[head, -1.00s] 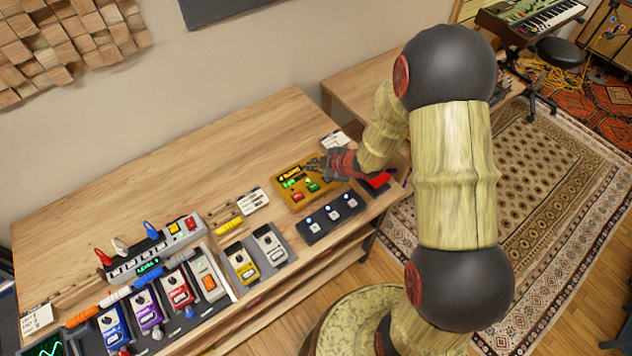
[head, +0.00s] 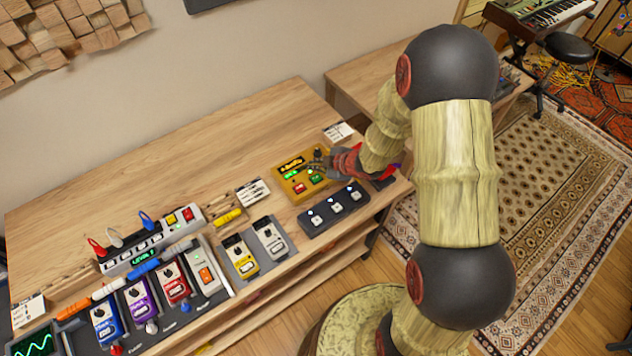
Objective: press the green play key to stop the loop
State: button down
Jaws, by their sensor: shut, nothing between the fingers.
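The yellow looper box (head: 284,184) sits on the wooden bench near its right part. It has a lit display (head: 291,164), a red key (head: 299,187) and a green play key (head: 317,178). My gripper (head: 324,164) reaches in from the right with its fingers together and empty. Its dark tips are over the right part of the box, just behind the green key in the picture. I cannot tell whether they touch the box. The gripper hides the box's right side.
A dark three-switch pedal (head: 334,209) lies just in front of the box. Grey (head: 270,237) and yellow (head: 239,256) pedals stand to its left. A label card (head: 338,132) stands behind. A red object (head: 384,178) is partly hidden under my arm. The back of the bench is clear.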

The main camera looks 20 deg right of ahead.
aim_at(315, 179)
jog(key=shift+f+b, duration=1.1)
jog(key=shift+f, duration=0.75)
jog(key=shift+f, duration=0.15)
jog(key=shift+f, duration=0.3)
jog(key=shift+f+b, duration=0.55)
jog(key=shift+b, duration=0.1)
dwell(0.5)
jog(key=shift+r, duration=0.1)
jog(key=shift+r+p, duration=0.9)
notch_tip(315, 179, up, 5)
jog(key=p, duration=0.4)
jog(key=shift+r+p, duration=0.1)
jog(key=shift+p, duration=0.2)
